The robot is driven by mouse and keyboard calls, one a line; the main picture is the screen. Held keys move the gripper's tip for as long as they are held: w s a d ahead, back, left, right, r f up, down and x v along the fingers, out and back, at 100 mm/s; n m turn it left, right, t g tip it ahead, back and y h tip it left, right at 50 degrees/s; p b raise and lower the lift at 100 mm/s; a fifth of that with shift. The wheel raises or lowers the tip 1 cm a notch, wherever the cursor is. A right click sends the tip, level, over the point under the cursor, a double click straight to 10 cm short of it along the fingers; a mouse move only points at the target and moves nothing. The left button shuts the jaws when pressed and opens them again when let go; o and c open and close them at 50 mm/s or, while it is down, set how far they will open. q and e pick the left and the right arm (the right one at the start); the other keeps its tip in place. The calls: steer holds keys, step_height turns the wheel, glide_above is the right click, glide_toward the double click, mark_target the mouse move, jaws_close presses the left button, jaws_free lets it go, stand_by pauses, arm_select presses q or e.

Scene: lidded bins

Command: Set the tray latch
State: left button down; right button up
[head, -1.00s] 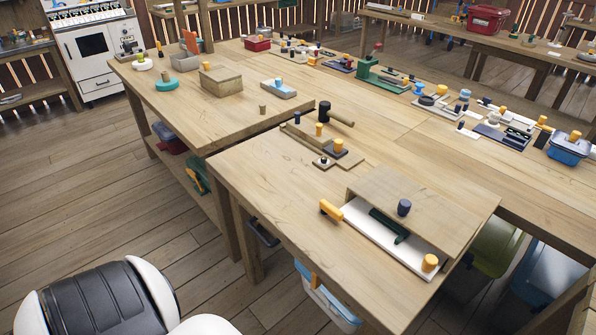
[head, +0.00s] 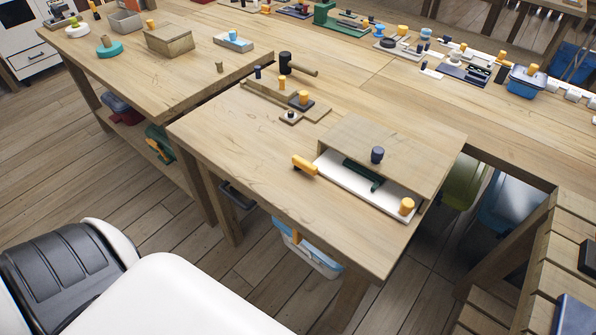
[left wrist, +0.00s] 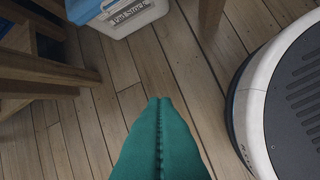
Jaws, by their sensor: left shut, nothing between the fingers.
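A white tray (head: 333,172) lies on the near wooden table, partly under a flat wooden board (head: 410,146). A dark green bar (head: 362,175) lies along the white strip. A dark blue knob (head: 377,155) stands by the board's edge and an orange knob (head: 406,205) at the tray's right end. An orange handle (head: 304,165) sticks out at its left end. I cannot tell which part is the latch. My left gripper (left wrist: 158,101), with teal fingers, is shut and empty above the floor, away from the tray. My right gripper is not in view.
The near table's left front (head: 240,150) is clear. Behind the tray stand a dark mallet (head: 286,64) and small knobbed blocks (head: 303,99). A blue-lidded bin (head: 312,255) sits below the table. It seems to show in the left wrist view (left wrist: 125,17).

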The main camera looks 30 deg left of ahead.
mark_target(306, 168)
arm_select(q)
steer(key=w+a+r+m+t, duration=0.3)
steer(key=w+a+r+m, duration=0.15)
steer(key=w+r, duration=0.6)
steer(key=w+d+r+m+t, duration=0.1)
steer(key=w+r+m+t, duration=0.1)
steer(key=r, duration=0.8)
steer(key=w+d+r+m+t+h, duration=0.1)
steer(key=w+r+m+t, duration=0.1)
steer(key=r, duration=0.8)
steer(key=w+d+r+m+t+h, duration=0.1)
steer(key=w+d+r+m+t, duration=0.1)
steer(key=r, duration=0.8)
steer(key=w+m+t, duration=0.1)
steer(key=w+m, duration=0.1)
steer(key=shift+w+m, duration=0.15)
steer(key=shift+m, duration=0.2)
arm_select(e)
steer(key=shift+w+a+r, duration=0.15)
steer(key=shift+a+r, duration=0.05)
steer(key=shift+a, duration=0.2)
arm_select(q)
steer(key=shift+r, duration=0.1)
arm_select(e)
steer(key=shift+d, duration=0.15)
arm_select(q)
steer(key=shift+w, duration=0.1)
